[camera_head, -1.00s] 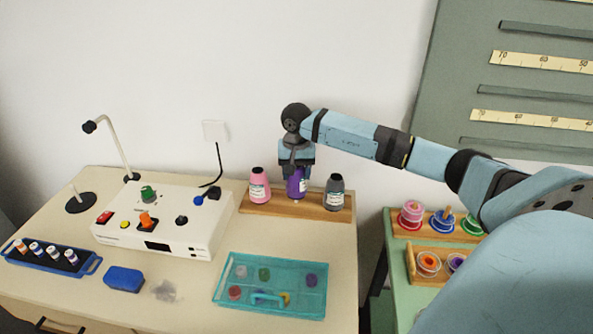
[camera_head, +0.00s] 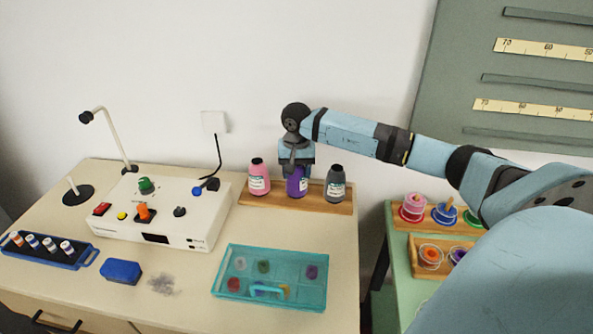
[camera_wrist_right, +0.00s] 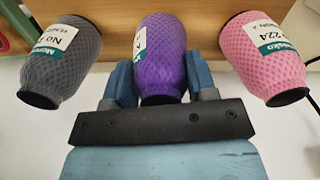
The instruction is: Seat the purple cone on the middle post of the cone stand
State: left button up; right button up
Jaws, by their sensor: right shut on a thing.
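The purple cone (camera_head: 296,183) stands upright at the middle of the wooden cone stand (camera_head: 271,203), between the pink cone (camera_head: 259,181) and the grey cone (camera_head: 335,187). My right gripper (camera_head: 297,172) comes down from above and is shut on the purple cone. In the right wrist view the purple cone (camera_wrist_right: 160,58) sits between the two blue fingers (camera_wrist_right: 160,82). The grey cone (camera_wrist_right: 62,60) is on one side and the pink cone (camera_wrist_right: 264,55) on the other, both clear of the fingers. The middle post is hidden, so I cannot tell how fully the cone sits on it. My left gripper is out of view.
A white control box (camera_head: 165,212) stands left of the stand. A teal tray (camera_head: 222,276) lies in front. A blue rack of small bottles (camera_head: 85,262) and a blue block (camera_head: 121,271) are at left. Spools (camera_head: 445,214) stand on the green table at right.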

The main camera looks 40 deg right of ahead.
jog(key=o, duration=1.1)
jog(key=shift+c, duration=0.2)
notch_tip(320, 180, up, 14)
jog(key=shift+b, duration=0.3)
jog(key=shift+f, duration=0.1)
